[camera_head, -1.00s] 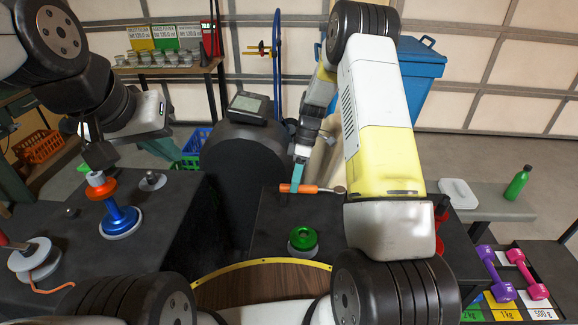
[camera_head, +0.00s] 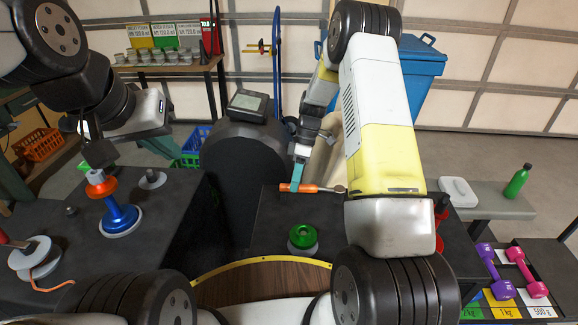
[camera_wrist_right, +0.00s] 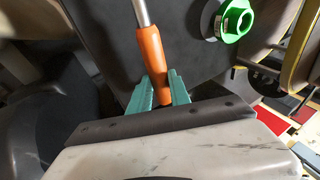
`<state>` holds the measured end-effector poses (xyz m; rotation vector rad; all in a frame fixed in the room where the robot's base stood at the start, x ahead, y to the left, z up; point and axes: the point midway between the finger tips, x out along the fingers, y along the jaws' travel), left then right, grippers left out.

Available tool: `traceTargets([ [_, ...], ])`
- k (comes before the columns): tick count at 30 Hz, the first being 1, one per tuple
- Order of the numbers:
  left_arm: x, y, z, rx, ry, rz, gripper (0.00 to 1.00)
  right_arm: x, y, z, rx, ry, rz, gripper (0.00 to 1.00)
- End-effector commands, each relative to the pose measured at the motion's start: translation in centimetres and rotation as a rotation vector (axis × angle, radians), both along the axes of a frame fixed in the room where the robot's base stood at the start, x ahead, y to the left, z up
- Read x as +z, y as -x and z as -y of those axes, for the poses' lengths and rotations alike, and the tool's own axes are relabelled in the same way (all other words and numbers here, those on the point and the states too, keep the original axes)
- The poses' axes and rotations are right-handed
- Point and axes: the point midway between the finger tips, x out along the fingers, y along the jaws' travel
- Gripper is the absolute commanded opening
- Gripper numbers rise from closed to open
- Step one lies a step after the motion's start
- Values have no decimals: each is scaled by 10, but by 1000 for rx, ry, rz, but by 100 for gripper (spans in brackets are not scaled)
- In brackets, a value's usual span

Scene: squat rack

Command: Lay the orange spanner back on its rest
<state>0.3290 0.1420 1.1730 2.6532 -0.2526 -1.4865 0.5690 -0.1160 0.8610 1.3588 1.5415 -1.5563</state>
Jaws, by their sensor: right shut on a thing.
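The orange spanner (camera_head: 309,188) has an orange handle and a metal shaft and head. In the head view it lies roughly level, its head toward the right, over the dark table. My right gripper (camera_head: 297,178) is shut on the orange handle; in the right wrist view the teal fingers (camera_wrist_right: 160,90) sit on both sides of the handle (camera_wrist_right: 152,58). I cannot tell a rest for the spanner apart.
A green round knob (camera_head: 302,237) stands on the dark table in front of the spanner. An orange and blue stand (camera_head: 118,212) is on the left table. Purple and pink dumbbells (camera_head: 497,274) lie at the right. A black rounded body (camera_head: 243,165) stands behind.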

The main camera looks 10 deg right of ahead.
Motion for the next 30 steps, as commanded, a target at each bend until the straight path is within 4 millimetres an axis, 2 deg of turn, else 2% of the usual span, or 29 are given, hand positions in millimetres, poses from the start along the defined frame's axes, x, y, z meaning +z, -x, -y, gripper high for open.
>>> traceTargets([
  [24,0,0,0,0,0,0,0,-15,0,0,0,-1,0,0],
  [25,0,0,0,0,0,0,0,-15,0,0,-1,-1,1,27],
  [28,0,0,0,0,0,0,0,-15,0,0,0,-1,0,47],
  [30,0,0,0,0,0,0,0,-15,0,0,0,-1,0,49],
])
